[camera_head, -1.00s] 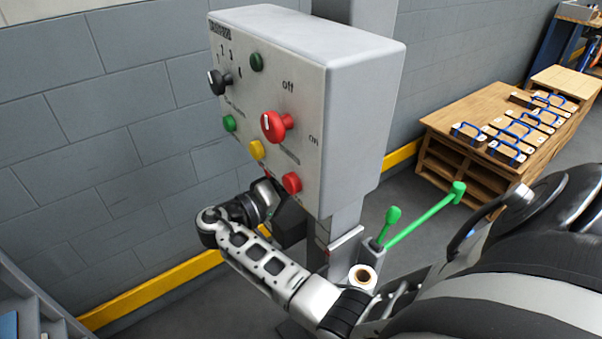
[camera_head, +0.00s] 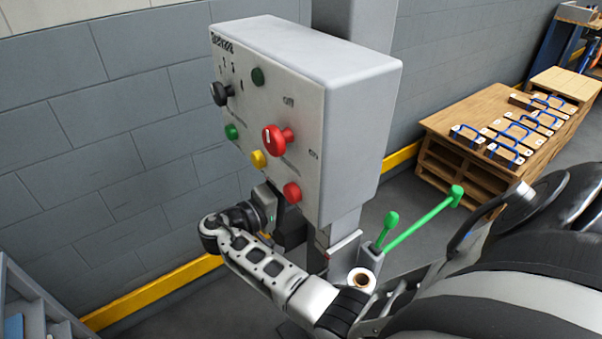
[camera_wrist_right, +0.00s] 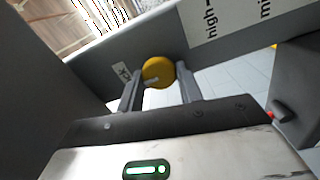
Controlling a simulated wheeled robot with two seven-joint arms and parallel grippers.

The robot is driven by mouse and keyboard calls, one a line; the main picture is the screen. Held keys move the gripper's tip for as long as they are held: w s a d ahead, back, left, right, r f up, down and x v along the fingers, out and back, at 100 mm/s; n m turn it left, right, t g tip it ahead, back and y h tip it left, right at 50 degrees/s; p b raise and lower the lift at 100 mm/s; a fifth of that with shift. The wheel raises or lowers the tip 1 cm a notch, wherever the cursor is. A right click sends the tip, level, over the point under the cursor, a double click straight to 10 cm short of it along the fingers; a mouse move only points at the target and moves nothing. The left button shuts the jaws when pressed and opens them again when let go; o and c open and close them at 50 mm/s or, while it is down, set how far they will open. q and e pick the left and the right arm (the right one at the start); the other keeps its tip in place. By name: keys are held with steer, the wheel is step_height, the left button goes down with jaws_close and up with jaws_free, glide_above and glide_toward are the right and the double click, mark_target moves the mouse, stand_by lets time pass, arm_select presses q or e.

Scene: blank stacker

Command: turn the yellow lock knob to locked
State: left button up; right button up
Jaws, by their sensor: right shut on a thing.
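The yellow lock knob (camera_wrist_right: 158,72) shows in the right wrist view as a round yellow knob with a pale mark on its face. It sits between the two fingers of my right gripper (camera_wrist_right: 160,78), which is shut on it. In the head view my right gripper (camera_head: 276,205) is just below the front of the grey control box (camera_head: 355,130), and its fingertips and the knob it holds cannot be made out there. A yellow button (camera_head: 258,158) shows on the panel above the gripper. My left gripper is not in view.
The panel also carries a black selector (camera_head: 220,93), a red knob (camera_head: 276,139), a red button (camera_head: 291,192) and green buttons. Green-handled levers (camera_head: 388,229) stand at right of the post. A wooden bench (camera_head: 450,132) with blue-handled blocks is at the far right.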

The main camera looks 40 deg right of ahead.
steer(key=o, duration=1)
arm_select(q)
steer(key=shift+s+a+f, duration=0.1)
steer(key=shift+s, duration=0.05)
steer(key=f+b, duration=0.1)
steer(key=b, duration=0.1)
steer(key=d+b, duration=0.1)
steer(key=b, duration=0.2)
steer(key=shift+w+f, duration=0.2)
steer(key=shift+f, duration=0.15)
arm_select(e)
steer(key=a, duration=0.5)
steer(key=w+a, duration=0.1)
steer(key=a, duration=1)
steer(key=shift+w, duration=0.4)
